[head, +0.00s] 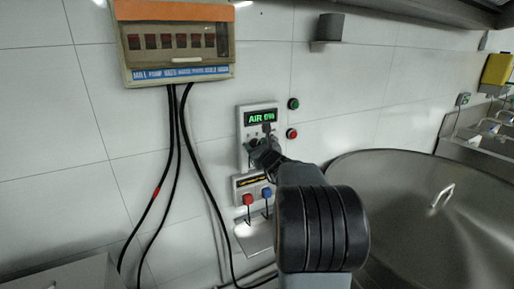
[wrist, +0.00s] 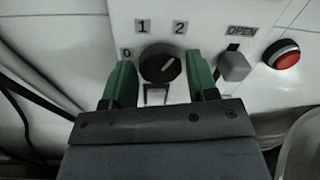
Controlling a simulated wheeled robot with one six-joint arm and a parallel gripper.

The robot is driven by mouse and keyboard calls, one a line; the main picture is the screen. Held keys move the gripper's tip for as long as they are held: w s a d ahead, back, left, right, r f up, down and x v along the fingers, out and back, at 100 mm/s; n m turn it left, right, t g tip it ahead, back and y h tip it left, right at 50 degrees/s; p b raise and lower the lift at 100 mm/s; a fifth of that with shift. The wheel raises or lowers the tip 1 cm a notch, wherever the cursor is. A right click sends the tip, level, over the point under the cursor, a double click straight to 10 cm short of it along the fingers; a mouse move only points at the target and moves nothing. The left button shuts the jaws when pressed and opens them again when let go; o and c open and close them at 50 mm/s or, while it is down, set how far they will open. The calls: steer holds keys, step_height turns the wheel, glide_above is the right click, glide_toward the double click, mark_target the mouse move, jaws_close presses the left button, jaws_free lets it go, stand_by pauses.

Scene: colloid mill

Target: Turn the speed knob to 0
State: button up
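The speed knob (wrist: 160,65) is a round black dial on the pale panel, with labels 0, 1 and 2 around its left and upper side. Its white pointer line slants up and to the right, towards the 2. My gripper (wrist: 161,77) is open, with one green finger to the left of the knob and one to the right. Gaps show between the knob and both fingers. In the head view my gripper (head: 262,150) is at the wall panel (head: 243,126) below a green-lit display (head: 259,118), and my arm hides the knob there.
In the head view, red (head: 248,199) and blue (head: 267,193) knobs are below, black cables (head: 172,150) hang left, and a large steel vessel (head: 400,215) stands right.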

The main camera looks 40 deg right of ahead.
steer(key=c, duration=0.6)
steer(key=shift+f, duration=0.1)
steer(key=shift+f+b, duration=0.1)
steer(key=shift+b, duration=0.5)
steer(key=shift+d+n+t+y+b, duration=0.1)
steer(key=shift+n+t+y+b, duration=0.2)
steer(key=shift+n+b, duration=6.4)
steer(key=shift+n+t+y+b, duration=0.1)
steer(key=shift+n+y+b, duration=0.3)
steer(key=shift+n+b, duration=6.25)
steer(key=shift+m+b, duration=0.75)
steer(key=shift+b, duration=0.25)
